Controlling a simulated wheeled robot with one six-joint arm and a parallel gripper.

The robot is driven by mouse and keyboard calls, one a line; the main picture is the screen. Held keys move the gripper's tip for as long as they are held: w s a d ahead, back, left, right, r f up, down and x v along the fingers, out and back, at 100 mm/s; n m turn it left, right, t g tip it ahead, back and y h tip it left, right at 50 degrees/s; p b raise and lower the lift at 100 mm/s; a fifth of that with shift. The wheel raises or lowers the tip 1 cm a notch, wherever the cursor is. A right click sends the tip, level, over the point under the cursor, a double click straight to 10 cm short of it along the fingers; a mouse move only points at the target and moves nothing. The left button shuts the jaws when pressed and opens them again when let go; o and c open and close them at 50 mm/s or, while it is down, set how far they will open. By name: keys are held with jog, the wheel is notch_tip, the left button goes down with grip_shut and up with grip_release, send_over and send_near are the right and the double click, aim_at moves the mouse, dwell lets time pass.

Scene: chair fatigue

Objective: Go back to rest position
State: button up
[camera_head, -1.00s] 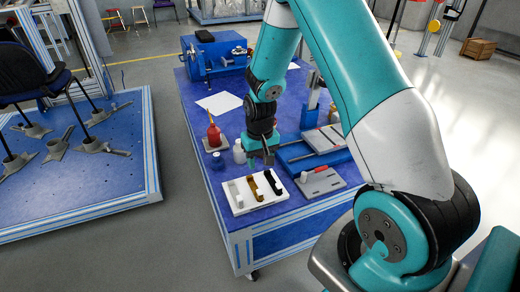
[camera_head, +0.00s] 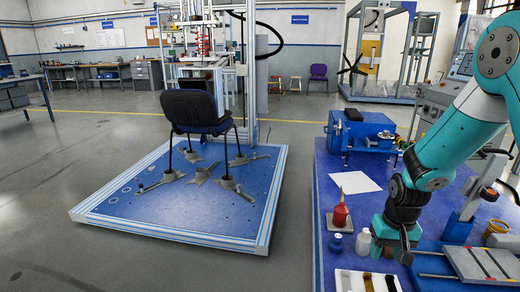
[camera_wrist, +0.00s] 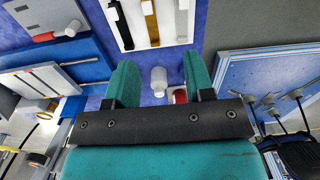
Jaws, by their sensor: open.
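My gripper (camera_head: 405,250) hangs over the blue workbench (camera_head: 335,165), just right of a small white bottle (camera_head: 363,243). In the wrist view its two teal fingers (camera_wrist: 158,65) stand wide apart with nothing held between them. The white bottle (camera_wrist: 159,80) shows beyond the gap. A white tray (camera_wrist: 128,38) with black, gold and grey pieces lies ahead of the fingers. The tray (camera_head: 345,275) is cut off by the bottom edge in the head view.
A blue vise-like machine (camera_head: 358,138) is at the bench's back. A black chair (camera_head: 190,107) stands on a blue platform (camera_head: 130,212) at left. Grey floor separates platform and bench.

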jog(key=s+a+r+n+y, duration=0.1)
jog(key=s+a+r+n, duration=0.15)
jog(key=a+r, duration=0.55)
jog(key=s+a+r+n+y+p, duration=0.1)
jog(key=s+a+r+n, duration=0.3)
jog(key=s+a+r, duration=0.45)
jog(key=s+a+r+n+y, duration=0.25)
jog(key=s+a+r, duration=0.2)
jog(key=s, duration=0.65)
notch_tip(320, 180, up, 18)
jog(key=p, duration=1.7)
jog(key=shift+w+d+n+h+p, duration=0.15)
jog(key=shift+d+n+h+p, duration=0.15)
jog(key=shift+d+h+p, duration=0.1)
